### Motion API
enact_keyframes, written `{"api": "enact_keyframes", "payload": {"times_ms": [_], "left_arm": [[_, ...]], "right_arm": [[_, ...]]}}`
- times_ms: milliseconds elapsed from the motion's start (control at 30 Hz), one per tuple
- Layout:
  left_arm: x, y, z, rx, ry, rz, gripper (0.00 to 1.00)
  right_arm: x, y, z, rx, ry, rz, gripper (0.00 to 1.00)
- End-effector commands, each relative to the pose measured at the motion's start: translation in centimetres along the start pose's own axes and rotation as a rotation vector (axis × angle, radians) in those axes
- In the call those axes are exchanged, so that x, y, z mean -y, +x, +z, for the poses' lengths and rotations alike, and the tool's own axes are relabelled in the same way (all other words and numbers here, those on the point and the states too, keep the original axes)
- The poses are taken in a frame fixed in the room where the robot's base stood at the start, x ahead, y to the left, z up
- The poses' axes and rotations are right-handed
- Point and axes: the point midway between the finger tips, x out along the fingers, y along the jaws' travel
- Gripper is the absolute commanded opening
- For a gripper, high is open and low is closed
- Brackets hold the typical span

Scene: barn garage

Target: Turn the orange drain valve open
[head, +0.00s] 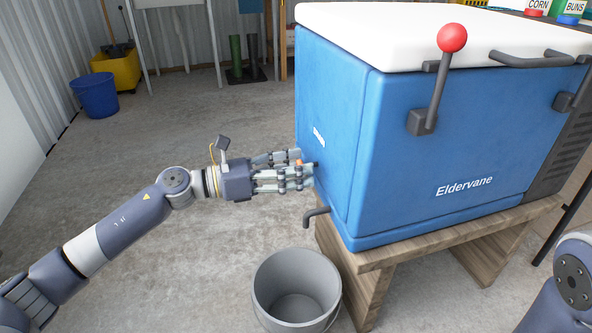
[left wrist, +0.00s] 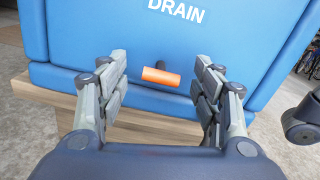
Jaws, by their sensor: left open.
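The orange drain valve (left wrist: 161,76) sits on the side of the blue cooler (left wrist: 85,25), below the DRAIN label, with its handle lying nearly crosswise in the left wrist view. My left gripper (left wrist: 163,85) is open, with its fingers on either side of the valve and a gap at each side. In the head view my left gripper (head: 308,173) reaches the cooler's left side, and only a bit of the orange valve (head: 299,162) shows between the fingers. A grey drain spout (head: 315,213) sticks out lower on that side. My right gripper is not in view.
A grey bucket (head: 296,290) stands on the floor below the spout. The cooler rests on a wooden stand (head: 400,252). A red-knobbed lever (head: 436,80) rises at the cooler's front. A blue bucket (head: 96,95) and yellow mop bucket (head: 118,68) stand far back. The floor at left is clear.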

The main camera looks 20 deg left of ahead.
Motion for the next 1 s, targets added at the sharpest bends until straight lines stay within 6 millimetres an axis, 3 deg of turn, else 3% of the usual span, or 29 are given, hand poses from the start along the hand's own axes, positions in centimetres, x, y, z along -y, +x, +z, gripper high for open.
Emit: {"api": "enact_keyframes", "payload": {"times_ms": [333,500,533,1000], "left_arm": [[0.0,0.3,0.0,0.0,0.001,0.0,0.6],[0.0,0.3,0.0,0.0,0.001,0.0,0.22],[0.0,0.3,0.0,0.0,0.001,0.0,0.18],[0.0,0.3,0.4,0.0,-0.08,0.001,0.17]], "right_arm": [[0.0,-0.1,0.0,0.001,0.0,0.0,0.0],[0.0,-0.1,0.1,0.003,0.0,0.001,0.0],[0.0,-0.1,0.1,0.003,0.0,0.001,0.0],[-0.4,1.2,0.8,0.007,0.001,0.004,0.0]]}}
